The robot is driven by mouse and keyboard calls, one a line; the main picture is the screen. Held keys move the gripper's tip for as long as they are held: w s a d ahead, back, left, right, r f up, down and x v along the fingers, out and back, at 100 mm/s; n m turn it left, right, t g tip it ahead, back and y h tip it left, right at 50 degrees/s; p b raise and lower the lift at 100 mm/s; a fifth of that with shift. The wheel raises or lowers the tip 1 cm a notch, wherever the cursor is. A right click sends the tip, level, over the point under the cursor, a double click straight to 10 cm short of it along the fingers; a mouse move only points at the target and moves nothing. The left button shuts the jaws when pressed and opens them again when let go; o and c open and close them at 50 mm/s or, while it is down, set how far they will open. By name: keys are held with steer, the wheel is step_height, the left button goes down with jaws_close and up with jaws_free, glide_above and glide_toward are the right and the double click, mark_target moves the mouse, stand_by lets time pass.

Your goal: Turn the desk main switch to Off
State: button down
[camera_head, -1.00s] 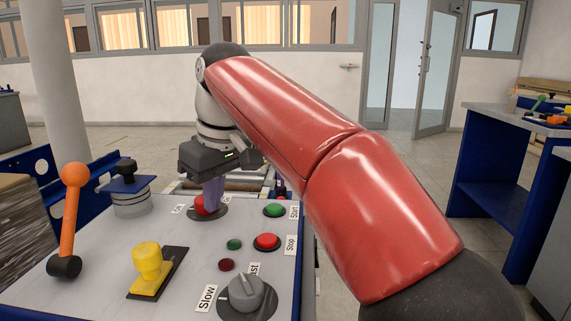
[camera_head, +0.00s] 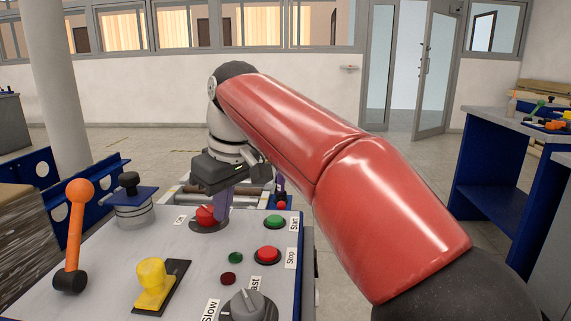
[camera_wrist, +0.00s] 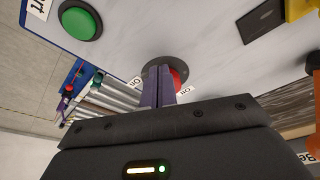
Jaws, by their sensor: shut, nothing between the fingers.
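The desk main switch (camera_head: 206,215) is a red knob on a dark round plate at the far edge of the grey control panel (camera_head: 196,258). My gripper (camera_head: 222,214) points down at the right side of the red knob, fingers closed with nothing between them. In the wrist view the shut purple fingers (camera_wrist: 158,98) cover part of the red knob (camera_wrist: 177,79), which shows to their right. On and Off labels lie on either side of the plate. I cannot tell whether the fingers touch the knob, and its exact setting is hidden.
Green Start (camera_head: 274,221) and red Stop (camera_head: 268,252) buttons sit to the right of the switch. A yellow switch (camera_head: 152,280), an orange-topped lever (camera_head: 77,235), a dark joystick (camera_head: 131,190) and a grey speed dial (camera_head: 247,307) occupy the panel. A roller conveyor lies behind.

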steer(key=shift+w+d+p, duration=0.2)
steer(key=shift+w+p, duration=0.35)
steer(key=shift+p, duration=0.35)
steer(key=shift+d, duration=0.1)
stand_by(0.3)
steer(key=shift+s+d, duration=0.1)
steer(key=shift+d, duration=0.15)
steer(key=a+v, duration=0.1)
steer(key=v, duration=0.4)
steer(key=shift+w+r, duration=0.35)
steer(key=shift+r, duration=0.2)
